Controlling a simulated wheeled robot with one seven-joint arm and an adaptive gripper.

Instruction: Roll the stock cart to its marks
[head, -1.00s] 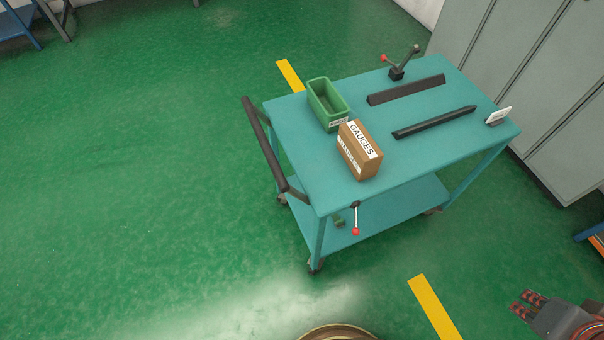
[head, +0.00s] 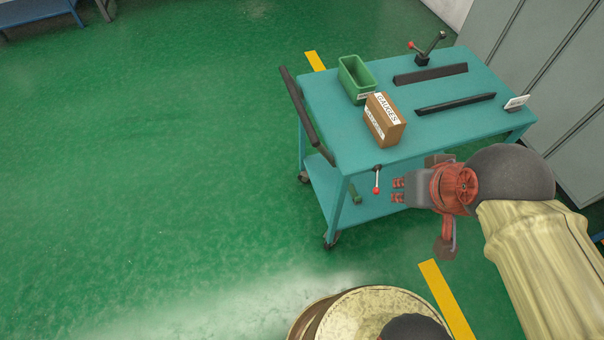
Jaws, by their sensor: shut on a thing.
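The teal stock cart (head: 330,110) stands on the green floor with its black push handle (head: 305,108) on the left. A lever with a red knob (head: 377,190) hangs at its near edge. A second red-knobbed lever (head: 430,47) stands at the far edge. One yellow floor mark (head: 315,61) shows by the far left corner, another (head: 445,298) in front of the near side. My gripper (head: 398,190) is by the near side, just right of the hanging knob and apart from it in the picture. What lies between its fingertips cannot be made out.
On the cart top are a green bin (head: 354,90), a brown gauges box (head: 387,124), two dark bars (head: 430,74) and a small white card (head: 516,102). Grey cabinets (head: 545,80) stand close on the right. The floor to the left is clear.

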